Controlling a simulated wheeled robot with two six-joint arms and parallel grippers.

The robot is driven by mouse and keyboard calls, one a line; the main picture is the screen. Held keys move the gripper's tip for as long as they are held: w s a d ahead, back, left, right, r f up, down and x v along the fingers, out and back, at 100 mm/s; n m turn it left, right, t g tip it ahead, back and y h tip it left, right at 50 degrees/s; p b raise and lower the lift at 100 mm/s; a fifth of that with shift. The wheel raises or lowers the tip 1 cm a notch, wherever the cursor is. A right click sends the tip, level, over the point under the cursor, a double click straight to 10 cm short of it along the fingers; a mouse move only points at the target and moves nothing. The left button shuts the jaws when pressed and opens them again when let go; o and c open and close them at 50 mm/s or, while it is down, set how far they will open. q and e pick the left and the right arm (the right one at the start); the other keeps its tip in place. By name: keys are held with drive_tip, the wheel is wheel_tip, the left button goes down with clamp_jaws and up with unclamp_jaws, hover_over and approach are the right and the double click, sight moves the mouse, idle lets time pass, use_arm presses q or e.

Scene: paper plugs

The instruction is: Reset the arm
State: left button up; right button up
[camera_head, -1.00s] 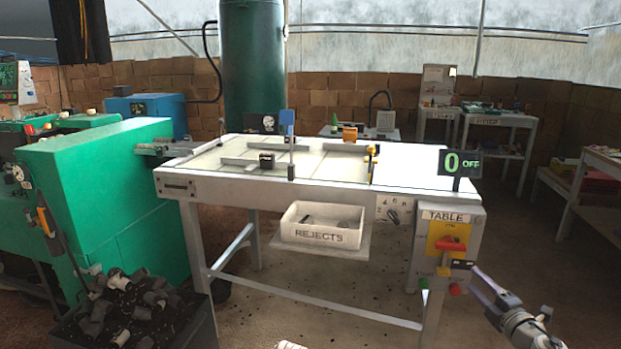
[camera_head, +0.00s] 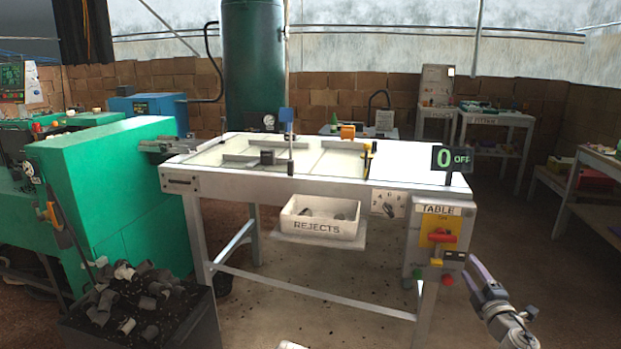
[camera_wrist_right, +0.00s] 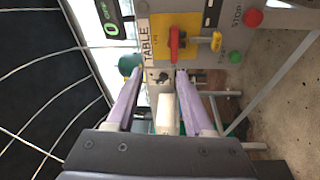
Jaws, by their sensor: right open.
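My right gripper (camera_head: 474,269) is at the lower right of the head view, in front of the table's control box. In the right wrist view its two pale purple fingers (camera_wrist_right: 158,76) are apart, with nothing held between them. The control box (camera_head: 433,244) carries the label TABLE, a yellow plate with a red switch handle (camera_head: 442,237), a green button and a red button. The red handle also shows in the right wrist view (camera_wrist_right: 175,44), beyond the fingertips and apart from them.
The white table (camera_head: 300,187) has rails and small blocks on top. A REJECTS bin (camera_head: 322,226) sits on a shelf below its front edge. A display (camera_head: 452,159) reads 0 OFF. A green machine (camera_head: 110,185) and a dark bin of plugs (camera_head: 190,325) stand left. Floor at right is clear.

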drive_tip(key=s+a+f+m+g+h, duration=0.2)
drive_tip(key=a+f+m+g+h, duration=0.3)
drive_tip(key=a+f+m+g, duration=0.65)
drive_tip(key=s+a+f+g+y, duration=0.2)
drive_tip(key=s+a+f+g, duration=0.3)
drive_tip(key=s+a, duration=0.55)
drive_tip(key=s+a+f+g+y, duration=0.25)
drive_tip(key=s+a+f, duration=0.45)
drive_tip(key=s+a, duration=0.4)
wheel_tip(320, 180, up, 29)
drive_tip(key=a+p, duration=0.1)
drive_tip(key=p, duration=2.8)
drive_tip(key=shift+w+a+r+m, duration=0.15)
drive_tip(key=shift+a+m, duration=0.25)
drive_tip(key=shift+m, duration=0.05)
